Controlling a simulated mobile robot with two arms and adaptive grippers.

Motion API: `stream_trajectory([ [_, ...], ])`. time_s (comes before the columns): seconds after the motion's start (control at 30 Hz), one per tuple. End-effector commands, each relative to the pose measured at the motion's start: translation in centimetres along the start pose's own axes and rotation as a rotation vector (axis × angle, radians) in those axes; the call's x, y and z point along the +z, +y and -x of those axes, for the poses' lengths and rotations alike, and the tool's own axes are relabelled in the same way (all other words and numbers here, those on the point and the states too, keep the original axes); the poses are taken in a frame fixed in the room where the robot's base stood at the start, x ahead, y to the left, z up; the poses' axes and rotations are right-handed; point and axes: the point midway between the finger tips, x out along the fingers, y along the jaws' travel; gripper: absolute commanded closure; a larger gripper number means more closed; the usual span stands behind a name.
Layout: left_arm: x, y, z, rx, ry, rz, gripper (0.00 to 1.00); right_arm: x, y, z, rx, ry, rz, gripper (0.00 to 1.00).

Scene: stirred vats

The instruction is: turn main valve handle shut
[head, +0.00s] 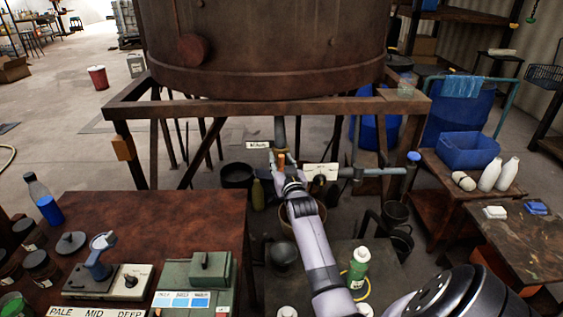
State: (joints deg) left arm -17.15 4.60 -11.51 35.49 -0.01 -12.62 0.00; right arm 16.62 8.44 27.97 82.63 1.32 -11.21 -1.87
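A big rusty vat (265,50) stands on a brown frame in the head view. A pipe (280,130) drops from its underside, with small tags (258,145) beside it. A small orange piece (281,158) shows low on this pipe and may be the main valve handle; it is too small to be sure. My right arm reaches in from the lower right, and my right gripper (284,172) is at the pipe's lower end, by the orange piece. Its fingers are too small and covered to tell whether they are open or touch anything. My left gripper is out of view.
A side pipe (358,173) with a blue knob (413,157) runs right of the valve. The frame's front beam (270,107) crosses above my gripper. A rusty table (170,225) with a switch box stands left. A green bottle (358,267) stands close to my forearm.

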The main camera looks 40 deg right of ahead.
Motion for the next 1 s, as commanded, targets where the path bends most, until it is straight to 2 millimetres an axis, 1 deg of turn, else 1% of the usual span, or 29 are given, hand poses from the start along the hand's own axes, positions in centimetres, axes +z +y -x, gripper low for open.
stream_trajectory([
  [0.1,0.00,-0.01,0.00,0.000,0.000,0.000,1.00,0.00,0.00,0.02,0.000,0.000,0.000,0.65],
  [0.63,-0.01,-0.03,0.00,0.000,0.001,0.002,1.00,0.02,0.00,0.05,0.000,0.000,0.000,1.00],
  [1.0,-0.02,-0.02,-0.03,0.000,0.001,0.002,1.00,0.05,0.03,0.06,0.000,0.001,-0.009,1.00],
])
